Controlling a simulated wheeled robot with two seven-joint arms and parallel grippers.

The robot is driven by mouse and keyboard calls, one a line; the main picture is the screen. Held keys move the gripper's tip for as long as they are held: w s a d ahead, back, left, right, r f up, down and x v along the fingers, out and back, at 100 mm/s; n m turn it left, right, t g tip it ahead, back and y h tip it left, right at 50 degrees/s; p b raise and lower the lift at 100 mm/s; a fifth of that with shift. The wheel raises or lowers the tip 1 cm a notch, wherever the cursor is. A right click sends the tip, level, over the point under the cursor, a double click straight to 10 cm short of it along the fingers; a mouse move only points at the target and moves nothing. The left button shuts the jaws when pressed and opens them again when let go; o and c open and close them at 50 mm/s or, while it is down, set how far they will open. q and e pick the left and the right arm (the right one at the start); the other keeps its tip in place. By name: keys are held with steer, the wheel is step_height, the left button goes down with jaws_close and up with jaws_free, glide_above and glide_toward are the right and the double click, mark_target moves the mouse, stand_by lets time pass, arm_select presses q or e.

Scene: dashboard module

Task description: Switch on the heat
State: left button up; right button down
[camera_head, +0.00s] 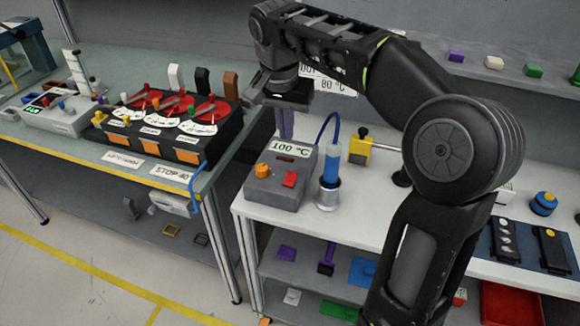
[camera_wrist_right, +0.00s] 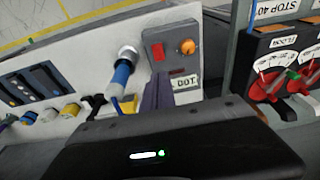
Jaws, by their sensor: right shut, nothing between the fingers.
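The grey heater box (camera_head: 270,192) stands at the left end of the white bench. It has a sign reading 100 °C (camera_head: 290,150), an orange knob (camera_head: 262,170) and a red switch (camera_head: 290,179). In the right wrist view the red switch (camera_wrist_right: 158,51) and orange knob (camera_wrist_right: 187,47) show beyond the fingers. My right gripper (camera_head: 285,134) is shut and empty, with its purplish fingers pointing down at the back edge of the box. Its fingers also show in the wrist view (camera_wrist_right: 157,92). I cannot tell whether they touch the box. My left gripper is out of view.
A blue cylinder (camera_head: 330,165) in a metal cup stands right of the box, with a blue tube. A yellow block (camera_head: 360,151) is behind it. A black panel with red dials (camera_head: 170,120) stands on the left table. A gap separates the tables.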

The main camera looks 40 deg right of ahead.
steer(key=shift+f, duration=0.1)
glide_toward(291, 175)
steer(key=f, duration=0.4)
steer(key=d+f, duration=0.1)
steer(key=f, duration=0.1)
steer(key=shift+w+f, duration=0.35)
